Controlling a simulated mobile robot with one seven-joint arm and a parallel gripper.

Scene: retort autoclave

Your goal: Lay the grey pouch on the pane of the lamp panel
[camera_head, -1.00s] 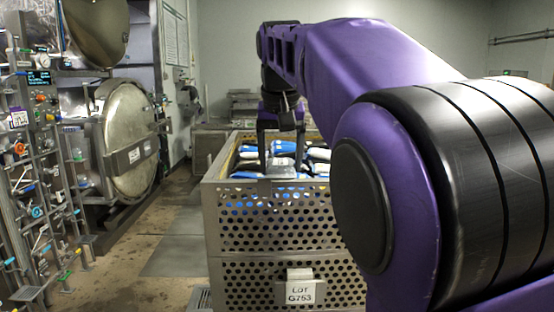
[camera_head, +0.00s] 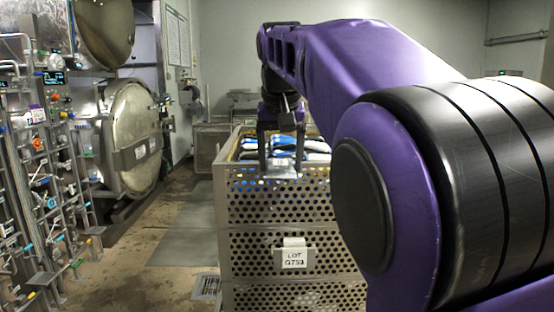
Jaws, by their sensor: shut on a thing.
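My gripper (camera_head: 282,165) points down at the front rim of a perforated metal crate. It is shut on a small grey pouch (camera_head: 283,172), which shows between the fingertips in front of the crate's upper front edge. Whether the pouch touches the rim is not clear. The lamp panel and its pane are not in view.
The perforated crate (camera_head: 290,207), with a white lot tag (camera_head: 294,256), holds several blue and white pouches (camera_head: 312,149). A round autoclave door (camera_head: 131,140) stands open at the left, behind a rack of pipes and valves (camera_head: 40,190). Floor (camera_head: 180,240) is free left of the crate.

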